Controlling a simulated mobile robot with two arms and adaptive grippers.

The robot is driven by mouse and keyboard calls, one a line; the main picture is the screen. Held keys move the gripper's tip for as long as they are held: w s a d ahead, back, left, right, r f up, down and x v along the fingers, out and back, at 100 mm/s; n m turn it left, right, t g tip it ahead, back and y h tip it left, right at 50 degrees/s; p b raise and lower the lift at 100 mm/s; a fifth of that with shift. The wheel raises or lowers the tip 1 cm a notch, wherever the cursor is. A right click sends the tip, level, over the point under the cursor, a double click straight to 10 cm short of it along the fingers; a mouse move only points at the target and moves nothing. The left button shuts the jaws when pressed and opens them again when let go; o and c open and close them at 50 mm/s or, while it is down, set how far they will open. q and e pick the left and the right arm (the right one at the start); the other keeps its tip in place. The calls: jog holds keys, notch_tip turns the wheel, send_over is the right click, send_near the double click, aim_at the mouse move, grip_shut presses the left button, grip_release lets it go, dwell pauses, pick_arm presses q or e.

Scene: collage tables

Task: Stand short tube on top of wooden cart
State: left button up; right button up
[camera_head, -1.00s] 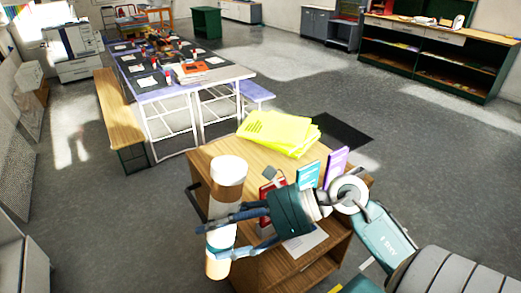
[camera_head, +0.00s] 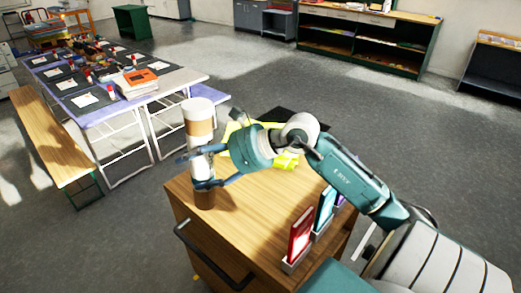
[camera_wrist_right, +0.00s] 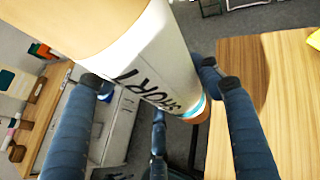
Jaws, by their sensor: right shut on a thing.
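The short tube (camera_head: 200,121) is upright, with white and brown bands. It reads "SHORT" in the right wrist view (camera_wrist_right: 165,70). My right gripper (camera_head: 198,168) is shut around its lower half. The wooden cart (camera_head: 255,215) stands below, and the tube's lower end overlaps the far left part of its top in the head view. I cannot tell whether the tube touches the top. The cart's bare top also shows at the right of the wrist view (camera_wrist_right: 285,120). My left gripper is not in view.
Red (camera_head: 301,234) and teal (camera_head: 325,207) books stand in holders at the cart's right side. A yellow stack (camera_head: 287,160) lies behind my right arm. A dark handle (camera_head: 210,258) is on the cart's left side. The top's middle is clear. A long table (camera_head: 165,90) stands behind.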

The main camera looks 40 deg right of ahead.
jog(key=w+d+r+m+h, duration=0.3)
jog(key=w+d+r, duration=0.3)
jog(key=d, duration=0.2)
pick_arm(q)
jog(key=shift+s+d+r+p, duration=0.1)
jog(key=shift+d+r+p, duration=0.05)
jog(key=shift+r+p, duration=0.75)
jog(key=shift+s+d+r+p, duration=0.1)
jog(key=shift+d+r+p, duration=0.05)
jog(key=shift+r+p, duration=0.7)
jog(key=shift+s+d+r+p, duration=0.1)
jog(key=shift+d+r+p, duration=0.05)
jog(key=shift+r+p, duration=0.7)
pick_arm(e)
notch_tip(320, 180, down, 20)
jog(key=shift+s+d+r+t, duration=0.15)
jog(key=shift+s+d+t, duration=0.05)
jog(key=shift+d+t, duration=0.2)
jog(key=shift+a, duration=0.1)
jog(key=o, duration=1.2)
